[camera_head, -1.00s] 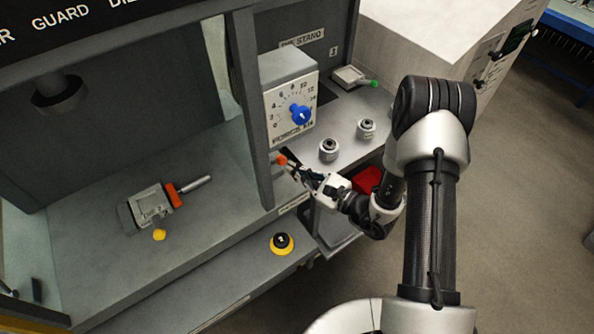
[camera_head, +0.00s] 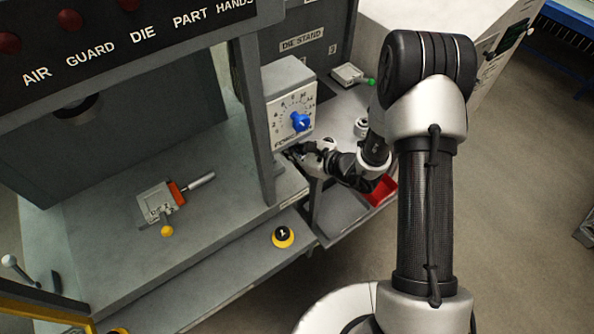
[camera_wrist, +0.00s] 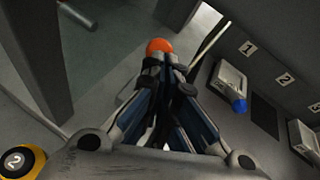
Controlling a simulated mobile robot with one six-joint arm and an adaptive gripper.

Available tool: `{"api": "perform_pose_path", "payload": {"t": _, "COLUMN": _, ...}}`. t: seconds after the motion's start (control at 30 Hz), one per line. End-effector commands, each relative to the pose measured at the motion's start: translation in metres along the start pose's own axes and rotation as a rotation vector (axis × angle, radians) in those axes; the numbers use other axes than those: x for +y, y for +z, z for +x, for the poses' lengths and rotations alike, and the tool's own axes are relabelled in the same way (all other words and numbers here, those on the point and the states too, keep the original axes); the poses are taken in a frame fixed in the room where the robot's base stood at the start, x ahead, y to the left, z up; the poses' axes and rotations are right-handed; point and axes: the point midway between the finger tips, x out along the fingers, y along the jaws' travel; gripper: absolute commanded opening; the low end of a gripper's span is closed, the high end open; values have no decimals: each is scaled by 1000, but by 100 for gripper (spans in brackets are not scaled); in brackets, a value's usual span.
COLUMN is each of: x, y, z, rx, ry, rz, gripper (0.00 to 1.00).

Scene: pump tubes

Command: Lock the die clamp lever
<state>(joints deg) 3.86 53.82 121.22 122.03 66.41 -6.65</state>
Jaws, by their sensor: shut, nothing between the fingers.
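My gripper (camera_head: 291,153) is beside the press's right post, just below the dial box. The wrist view shows its fingers (camera_wrist: 163,65) shut and empty. An orange ball knob (camera_wrist: 160,46) is just beyond the fingertips in that view; I cannot tell if they touch it. It looks like a lever's end, but I cannot confirm it is the clamp lever. I cannot make it out in the head view. The die (camera_head: 157,207) lies on the press bed, with a yellow knob (camera_head: 167,231) and an orange block (camera_head: 176,193) with a silver rod.
The dial box (camera_head: 289,97) with a blue knob (camera_head: 301,122) is close above my gripper. A red bin (camera_head: 381,191) is below my arm. A yellow-ringed button (camera_head: 283,237) is on the front ledge. A blue-knobbed block (camera_wrist: 229,84) sits by label 1. The bed's middle is clear.

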Motion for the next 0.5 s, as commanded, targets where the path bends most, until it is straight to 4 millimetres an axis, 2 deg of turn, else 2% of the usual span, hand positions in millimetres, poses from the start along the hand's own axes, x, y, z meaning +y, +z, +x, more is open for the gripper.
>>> {"api": "perform_pose_path", "payload": {"t": 0.5, "x": -5, "y": 8, "z": 8, "rx": -2, "ry": 0, "rz": -1, "gripper": 0}}
